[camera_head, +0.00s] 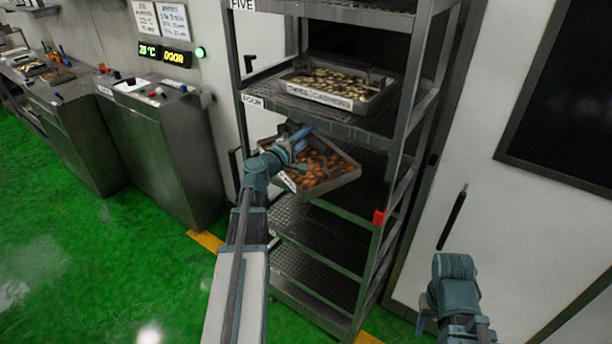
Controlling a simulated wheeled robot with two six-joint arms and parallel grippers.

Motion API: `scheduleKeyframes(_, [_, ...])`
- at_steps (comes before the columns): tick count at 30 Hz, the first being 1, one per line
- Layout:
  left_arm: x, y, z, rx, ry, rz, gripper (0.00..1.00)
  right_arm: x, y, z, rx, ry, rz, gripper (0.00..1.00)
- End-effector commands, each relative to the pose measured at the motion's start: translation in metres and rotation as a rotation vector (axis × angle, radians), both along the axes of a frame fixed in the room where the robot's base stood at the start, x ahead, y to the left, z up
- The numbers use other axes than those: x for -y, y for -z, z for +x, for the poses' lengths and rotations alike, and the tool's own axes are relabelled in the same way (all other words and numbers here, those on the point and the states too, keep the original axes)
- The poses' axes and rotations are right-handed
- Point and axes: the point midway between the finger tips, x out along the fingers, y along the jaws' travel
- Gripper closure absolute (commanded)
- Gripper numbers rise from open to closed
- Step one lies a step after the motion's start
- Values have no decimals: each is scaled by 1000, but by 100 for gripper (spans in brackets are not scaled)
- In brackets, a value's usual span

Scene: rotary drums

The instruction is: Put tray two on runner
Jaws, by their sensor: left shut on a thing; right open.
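A metal tray of brown nuts (342,181) is at the rack, below the shelf labelled FOUR, and sits at an angle. The rack (399,115) has several perforated levels, and the bare level (318,235) below the tray shows. My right gripper (424,322) is open and empty at the lower right, partly hidden by its own wrist.
Another tray with pale pieces (331,99) and a front label sits on the level above. A red marker (378,217) is on the rack's right post. Steel cabinets (160,140) stand at left. A door with a black handle (452,218) is at right. Green floor is free at left.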

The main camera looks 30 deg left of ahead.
Motion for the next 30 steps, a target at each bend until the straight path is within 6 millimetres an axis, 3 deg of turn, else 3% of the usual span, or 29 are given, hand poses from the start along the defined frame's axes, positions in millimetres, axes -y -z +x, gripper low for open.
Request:
scheduleKeyframes(5, [0, 10, 0, 2, 0, -2, 100, 0, 10, 0, 0, 0, 0, 50])
scheduleKeyframes(17, [0, 60, 0, 2, 0, -2, 100, 0, 60, 0, 0, 1, 0, 50])
scheduleKeyframes(30, [0, 73, 0, 2, 0, -2, 100, 0, 73, 0, 0, 1, 0, 50])
